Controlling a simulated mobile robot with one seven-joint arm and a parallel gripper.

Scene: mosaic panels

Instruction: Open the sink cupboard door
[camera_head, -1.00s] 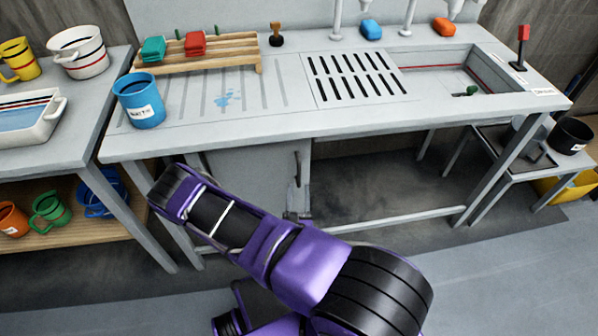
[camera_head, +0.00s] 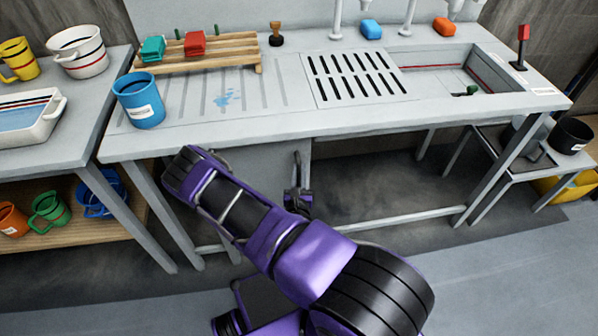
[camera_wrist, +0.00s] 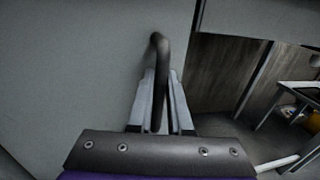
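The sink cupboard door (camera_head: 262,170) is a grey panel under the left part of the sink bench. It looks shut, and my arm hides its lower part. Its dark upright bar handle (camera_head: 297,166) is near the door's right edge. In the wrist view the door (camera_wrist: 80,70) fills the left side, and the handle (camera_wrist: 160,50) curves down between my fingers. My gripper (camera_wrist: 161,78) is open, with one finger on each side of the handle; I see no clear grip on it. In the head view my gripper (camera_head: 298,197) is at the handle's lower part.
Right of the door, the space under the bench (camera_head: 380,185) is open, with a low rail (camera_head: 400,219) across it. A bench leg (camera_head: 168,215) stands left of the door. A blue mug (camera_head: 140,103) stands on the bench's left end.

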